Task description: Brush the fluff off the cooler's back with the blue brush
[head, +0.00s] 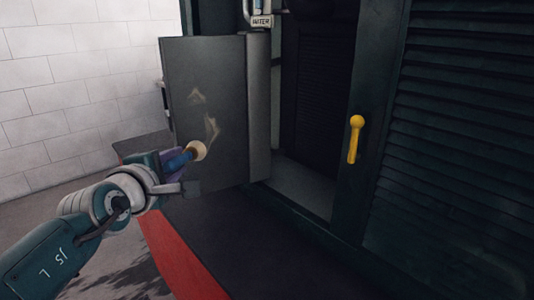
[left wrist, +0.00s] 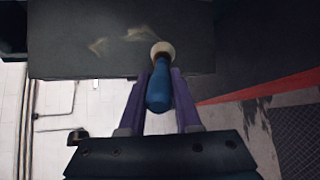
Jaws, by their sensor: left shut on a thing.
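The cooler's back (head: 190,75) is a dark grey upright panel left of centre in the head view; it also shows across the top of the left wrist view (left wrist: 75,60). Two pale fluff patches are on it, one higher up (head: 197,97) and one lower right (head: 212,128). My left gripper (head: 180,163) is shut on the blue brush (left wrist: 158,88), around its handle. The brush's pale round head (head: 197,151) points at the panel, just below the lower patch. I cannot tell whether it touches. My right gripper is not in view.
An open doorway (head: 310,110) lies between panel and wall. A red edge (head: 180,255) borders the dark floor below. A white brick wall (head: 80,80) stands at the left.

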